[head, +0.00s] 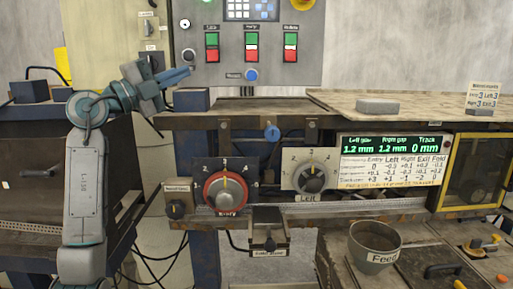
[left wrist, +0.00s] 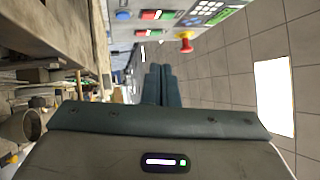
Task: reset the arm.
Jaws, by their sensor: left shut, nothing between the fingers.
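My left arm comes in from the left in the head view, and its gripper (head: 176,76) points right, in front of the lower left part of the control panel. Its fingers are together with nothing between them. In the left wrist view the two closed fingers (left wrist: 160,84) stick out side by side into free space. They look apart from the panel and the bench. My right gripper is in neither view.
The grey control panel (head: 265,70) has green, red and blue buttons. Below are a red Entry knob (head: 226,190), a grey Left knob (head: 311,178) and a green-lit display (head: 388,144). A Feed cup (head: 374,246) stands at the lower right. A dark blue block (head: 191,99) sits just below the gripper.

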